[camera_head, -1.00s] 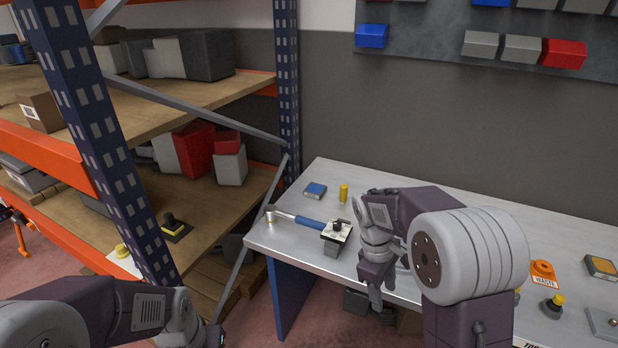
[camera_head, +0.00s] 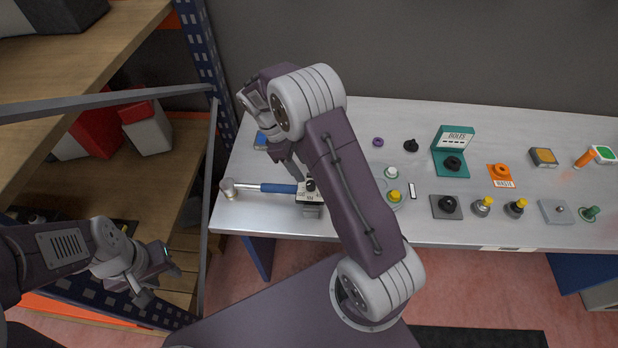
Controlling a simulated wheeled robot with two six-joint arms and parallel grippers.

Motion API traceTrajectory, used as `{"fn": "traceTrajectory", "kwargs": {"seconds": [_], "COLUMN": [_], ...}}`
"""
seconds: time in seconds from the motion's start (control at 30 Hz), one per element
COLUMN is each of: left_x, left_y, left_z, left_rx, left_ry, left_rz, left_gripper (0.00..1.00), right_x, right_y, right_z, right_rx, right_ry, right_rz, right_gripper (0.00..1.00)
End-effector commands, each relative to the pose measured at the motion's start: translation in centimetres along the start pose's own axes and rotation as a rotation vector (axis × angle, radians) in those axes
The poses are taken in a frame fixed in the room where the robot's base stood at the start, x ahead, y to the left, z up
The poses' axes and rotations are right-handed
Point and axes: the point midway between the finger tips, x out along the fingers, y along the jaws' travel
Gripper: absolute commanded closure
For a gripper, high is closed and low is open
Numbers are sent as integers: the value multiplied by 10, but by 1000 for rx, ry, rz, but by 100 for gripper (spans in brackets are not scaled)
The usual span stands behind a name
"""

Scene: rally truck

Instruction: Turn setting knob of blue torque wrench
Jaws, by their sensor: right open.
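The torque wrench (camera_head: 278,188) lies along the left front of the metal workbench, its silver head near the left edge. Its blue handle runs right to a small stand (camera_head: 312,211), where a dark knob (camera_head: 310,185) shows at the handle end. My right gripper (camera_head: 287,160) hangs just above and behind the handle, apart from the knob as far as I can see. It is open, with its fingers partly hidden by its own arm. My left gripper (camera_head: 160,284) is low at the left, away from the bench, open and empty.
The workbench (camera_head: 450,115) holds a teal bolts stand (camera_head: 453,155), an orange waste piece (camera_head: 501,172) and several knobs to the right. A blue block (camera_head: 261,141) is partly hidden behind my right gripper. A shelf rack (camera_head: 200,60) stands close at the left.

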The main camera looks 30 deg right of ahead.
Motion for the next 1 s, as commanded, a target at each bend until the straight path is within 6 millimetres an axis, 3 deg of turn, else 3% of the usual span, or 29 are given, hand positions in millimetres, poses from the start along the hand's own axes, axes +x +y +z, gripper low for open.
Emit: {"fn": "traceTrajectory", "kwargs": {"seconds": [0.2, 0.4, 0.73, 0.9, 1.0], "left_x": [-10, -14, -14, -14, -14], "left_y": [0, 0, 0, 0, 0], "left_z": [-1, -2, -2, -2, -2], "left_rx": [0, 0, 0, 0, 0], "left_ry": [1, 1, 1, 1, 1], "left_rz": [0, 0, 0, 0, 0], "left_gripper": [64, 64, 64, 64, 64], "right_x": [45, 75, 82, 82, 82], "right_y": [-1, -1, 0, 0, 0], "right_z": [2, 1, 0, 0, 0], "right_rx": [0, 1, 1, 1, 1], "right_ry": [-4, -2, 1, 1, 1], "right_rz": [-6, -3, -1, -1, -1], "right_gripper": [51, 51, 51, 98, 100]}}
